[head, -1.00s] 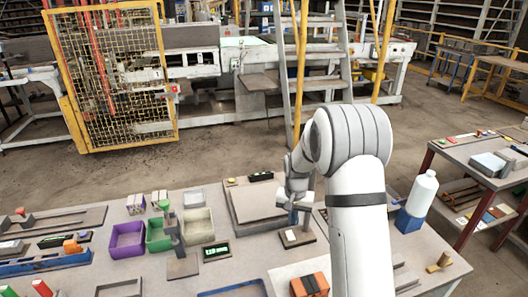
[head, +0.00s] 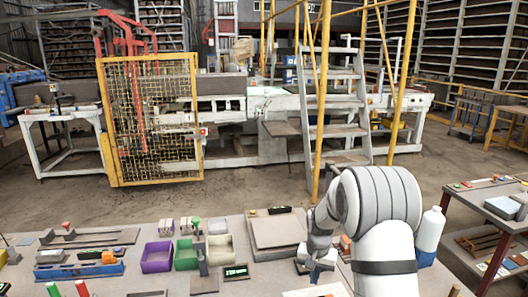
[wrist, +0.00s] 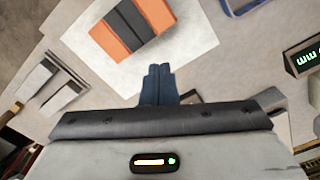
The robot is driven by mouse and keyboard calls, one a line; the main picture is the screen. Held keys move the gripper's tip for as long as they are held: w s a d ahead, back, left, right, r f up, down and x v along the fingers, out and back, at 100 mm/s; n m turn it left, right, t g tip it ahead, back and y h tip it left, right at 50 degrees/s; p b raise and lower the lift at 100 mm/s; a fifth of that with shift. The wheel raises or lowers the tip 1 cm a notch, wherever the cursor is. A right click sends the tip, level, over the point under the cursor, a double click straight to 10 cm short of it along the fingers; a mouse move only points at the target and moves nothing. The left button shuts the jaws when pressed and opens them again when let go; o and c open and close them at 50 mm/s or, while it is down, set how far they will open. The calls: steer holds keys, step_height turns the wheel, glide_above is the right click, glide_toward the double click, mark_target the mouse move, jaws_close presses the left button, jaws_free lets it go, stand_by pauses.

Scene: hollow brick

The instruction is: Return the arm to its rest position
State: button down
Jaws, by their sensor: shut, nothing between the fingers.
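My arm rises at the right of the head view and bends down over the workbench (head: 240,286). My gripper (head: 318,273) hangs low over the bench, just right of a grey flat plate (head: 277,231). In the wrist view its two dark blue fingers (wrist: 158,84) are together with nothing between them. Beyond the fingertips an orange and black block (wrist: 131,27) lies on a white sheet (wrist: 185,50), apart from the gripper. The head view shows only part of that sheet. My arm hides part of the bench.
Purple (head: 157,257), green (head: 186,254) and cream (head: 220,246) bins stand left of my gripper. A small green-lit display (head: 236,272) is nearer. A white bottle (head: 430,230) stands right of my arm. A ladder (head: 335,120) and yellow cage (head: 150,120) stand beyond open floor.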

steer(key=s+r+n+t, duration=0.2)
steer(key=s+r, duration=1.3)
steer(key=r, duration=0.1)
steer(key=s+r+n+t+b, duration=0.1)
steer(key=s+r, duration=0.1)
steer(key=s, duration=1.4)
steer(key=shift+a+r+n, duration=0.2)
steer(key=shift+r+n, duration=0.1)
steer(key=shift+n, duration=0.1)
